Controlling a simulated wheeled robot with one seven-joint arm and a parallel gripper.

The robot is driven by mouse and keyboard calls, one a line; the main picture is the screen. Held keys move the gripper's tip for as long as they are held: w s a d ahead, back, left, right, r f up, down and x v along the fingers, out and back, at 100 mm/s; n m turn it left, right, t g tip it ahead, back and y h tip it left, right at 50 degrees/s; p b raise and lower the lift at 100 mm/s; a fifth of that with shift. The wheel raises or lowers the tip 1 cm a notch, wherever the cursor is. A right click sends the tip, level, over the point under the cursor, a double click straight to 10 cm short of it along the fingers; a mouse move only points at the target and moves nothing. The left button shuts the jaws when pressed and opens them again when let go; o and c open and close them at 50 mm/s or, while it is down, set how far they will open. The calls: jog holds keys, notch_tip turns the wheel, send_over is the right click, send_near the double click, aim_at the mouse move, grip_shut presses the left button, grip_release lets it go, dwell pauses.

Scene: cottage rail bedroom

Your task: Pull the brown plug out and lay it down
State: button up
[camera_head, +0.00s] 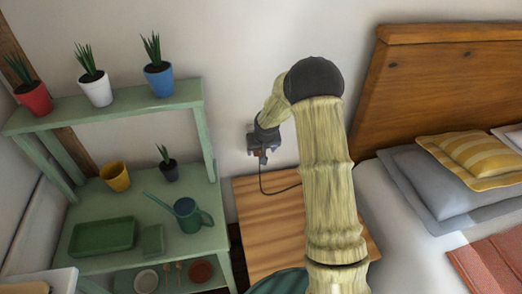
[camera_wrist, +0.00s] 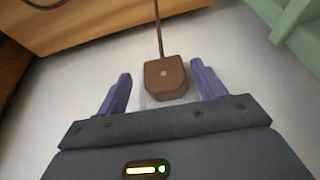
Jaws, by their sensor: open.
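The brown plug (camera_wrist: 165,78) is at the wall in the wrist view, with its dark cord (camera_wrist: 159,28) running toward the picture's top. A pale plate edge shows just behind it; the prongs are hidden. My gripper (camera_wrist: 162,69) is open, with one purple finger on each side of the plug and a visible gap on both sides. In the head view my gripper (camera_head: 262,156) is at the wall above the nightstand and mostly covers the plug. The cord (camera_head: 263,187) hangs below it and bends right over the nightstand.
The wooden nightstand (camera_head: 262,228) stands below, with bare top at its left. A green shelf (camera_head: 208,185) with potted plants and a watering can (camera_head: 190,216) stands at left. The bed's wooden headboard (camera_head: 440,75) is at right.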

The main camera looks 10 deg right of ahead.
jog(key=shift+w+a+f, duration=0.1)
jog(key=shift+a+f, duration=0.1)
jog(key=shift+f, duration=0.05)
jog(key=shift+a, duration=0.25)
jog(key=shift+d, duration=0.15)
jog(key=c, duration=1.1)
jog(key=shift+s, duration=0.2)
jog(key=shift+s+d, duration=0.1)
jog(key=shift+s, duration=0.25)
jog(key=shift+s+b, duration=0.1)
jog(key=shift+b, duration=0.2)
